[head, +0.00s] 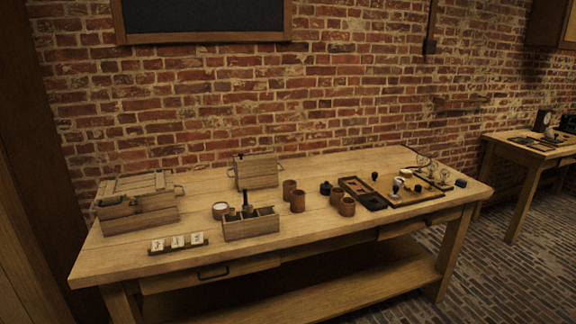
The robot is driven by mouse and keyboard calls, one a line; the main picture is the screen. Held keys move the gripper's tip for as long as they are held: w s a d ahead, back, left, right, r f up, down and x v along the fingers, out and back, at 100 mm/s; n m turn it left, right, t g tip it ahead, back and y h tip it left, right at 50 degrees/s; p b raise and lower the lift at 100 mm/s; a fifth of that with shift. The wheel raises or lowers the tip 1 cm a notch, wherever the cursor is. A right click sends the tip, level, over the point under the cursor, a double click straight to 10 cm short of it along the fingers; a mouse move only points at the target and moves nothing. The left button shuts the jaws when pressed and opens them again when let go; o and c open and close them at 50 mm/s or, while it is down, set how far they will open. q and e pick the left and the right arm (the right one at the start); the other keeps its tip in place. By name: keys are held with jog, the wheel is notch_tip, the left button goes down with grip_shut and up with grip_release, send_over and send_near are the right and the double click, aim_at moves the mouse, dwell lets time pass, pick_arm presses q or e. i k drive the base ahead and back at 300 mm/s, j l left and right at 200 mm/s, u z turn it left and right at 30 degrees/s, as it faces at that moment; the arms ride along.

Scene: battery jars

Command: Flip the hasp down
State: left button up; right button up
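A wooden chest with a slatted top (137,208) stands at the left end of the table, with dark handles at its sides. A small dark fitting shows on its front near the lid edge. A second wooden box (260,173) stands at the back, near the table's middle, with a handle at each side. A small dark piece shows near its top left edge. Both fittings are too small to tell which is the hasp or how it lies. Neither of my grippers is in view.
The wooden table (350,243) also holds an open box with bottles (250,229), a card rack (178,246), brown jars (297,202) and a tray of small parts (430,191). Bare tabletop lies around the card rack. A side table (527,151) stands at right.

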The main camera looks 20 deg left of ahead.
aim_at(132, 200)
jog(key=u, duration=1.65)
jog(key=i+j, duration=0.45)
jog(key=i+j+u, duration=0.1)
jog(key=i+j, duration=0.35)
jog(key=i, duration=0.25)
jog(key=i+j, duration=0.4)
jog(key=i, duration=0.15)
